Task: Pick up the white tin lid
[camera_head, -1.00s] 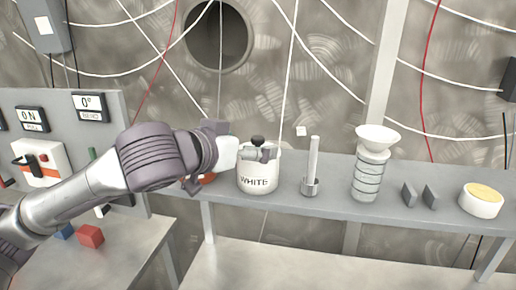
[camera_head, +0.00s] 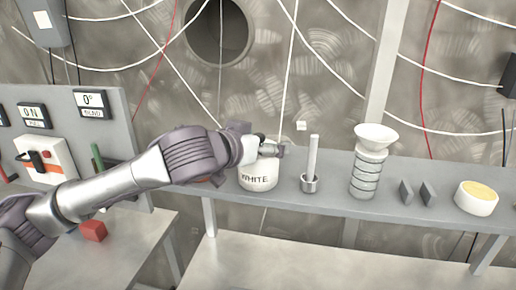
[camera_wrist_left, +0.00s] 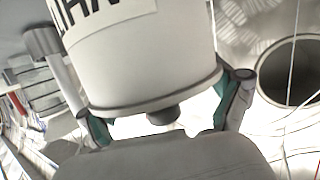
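The white tin (camera_head: 258,181), labelled "WHITE", stands upright on the grey shelf. Its top and lid are largely hidden by my left gripper (camera_head: 269,148) in the head view. In the left wrist view the tin (camera_wrist_left: 145,55) appears upside down, with the pale lid (camera_wrist_left: 155,106) at its lower end and a dark round knob (camera_wrist_left: 163,112) facing my palm. The fingers of my left gripper (camera_wrist_left: 165,112) are spread wide, one on each side of the lid, close to its rim; firm contact cannot be made out. My right gripper is not in view.
Right of the tin stand a rod in a small cup (camera_head: 311,180), a spring-like holder with a white funnel (camera_head: 370,165), two dark plates (camera_head: 417,192) and a round white container (camera_head: 476,197). A control panel (camera_head: 65,135) is at left. A red block (camera_head: 93,231) lies below.

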